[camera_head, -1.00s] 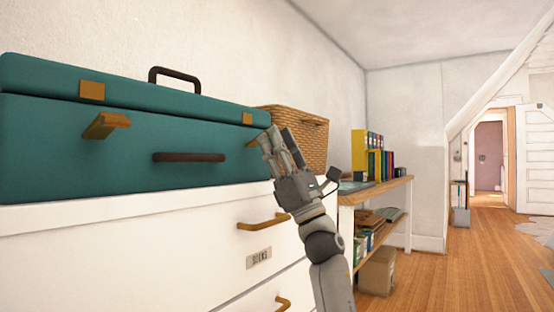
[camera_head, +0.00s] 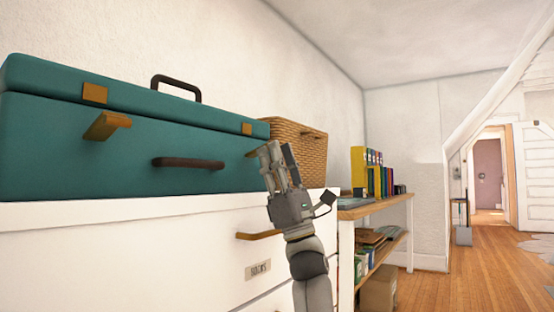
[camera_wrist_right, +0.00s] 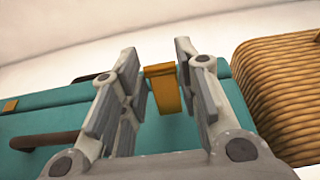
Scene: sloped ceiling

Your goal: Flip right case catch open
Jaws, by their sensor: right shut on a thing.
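A teal case (camera_head: 95,150) lies closed on a white dresser, with a dark top handle and a dark front handle. Its left catch (camera_head: 107,125) sticks out from the front, below a brass plate on the lid. The right catch (camera_head: 252,153) is a brass tab low at the case's right end, partly hidden behind my right gripper (camera_head: 277,155). My left gripper is out of view.
A wicker basket (camera_head: 300,145) stands right beside the case. The white dresser (camera_head: 130,245) has a brass drawer pull below my gripper. A wooden shelf (camera_head: 375,208) with books and boxes stands to the right. Wooden floor is free farther right.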

